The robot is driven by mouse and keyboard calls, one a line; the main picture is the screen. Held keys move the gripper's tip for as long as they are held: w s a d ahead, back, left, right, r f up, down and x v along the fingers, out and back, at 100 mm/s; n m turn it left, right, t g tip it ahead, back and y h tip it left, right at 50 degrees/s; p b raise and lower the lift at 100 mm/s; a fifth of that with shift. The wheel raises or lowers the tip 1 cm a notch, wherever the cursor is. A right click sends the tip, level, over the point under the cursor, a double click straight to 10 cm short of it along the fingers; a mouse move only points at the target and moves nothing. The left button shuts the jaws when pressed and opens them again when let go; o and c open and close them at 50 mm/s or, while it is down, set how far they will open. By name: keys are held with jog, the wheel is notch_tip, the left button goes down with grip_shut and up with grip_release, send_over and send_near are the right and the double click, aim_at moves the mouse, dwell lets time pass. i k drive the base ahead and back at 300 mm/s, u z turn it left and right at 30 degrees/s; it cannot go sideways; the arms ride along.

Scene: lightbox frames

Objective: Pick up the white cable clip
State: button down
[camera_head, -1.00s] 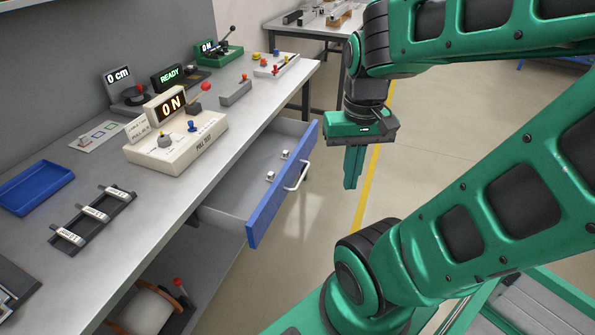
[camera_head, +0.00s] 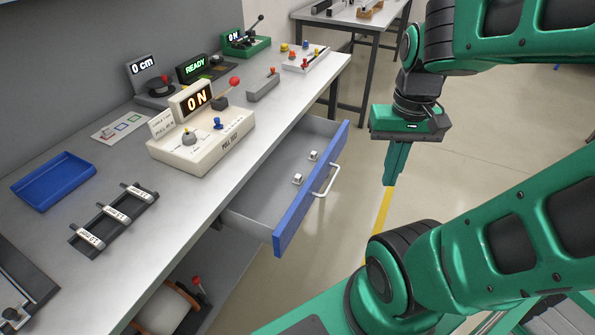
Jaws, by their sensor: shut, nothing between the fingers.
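Two small white clips lie in the open drawer under the bench: one clip (camera_head: 297,179) nearer and one clip (camera_head: 314,156) farther back. They are small in this view, and I cannot tell which is the cable clip. The drawer (camera_head: 262,197) has a blue front and a white handle. My gripper (camera_head: 389,183) points down to the right of the drawer, outside it and apart from its handle. Its fingers are together and hold nothing.
The bench (camera_head: 170,225) carries a cream control box (camera_head: 200,150) reading ON, a blue tray (camera_head: 53,181) and a dark rack (camera_head: 113,218) with labelled white pieces. A second table (camera_head: 355,22) stands behind. Floor beside the drawer is open.

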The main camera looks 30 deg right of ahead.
aim_at(298, 180)
jog(key=u, duration=0.05)
jog(key=i, duration=0.3)
jog(key=z, duration=0.7)
jog(key=k, duration=1.35)
jog(key=u, duration=0.6)
jog(key=i, duration=1)
jog(key=z, duration=0.05)
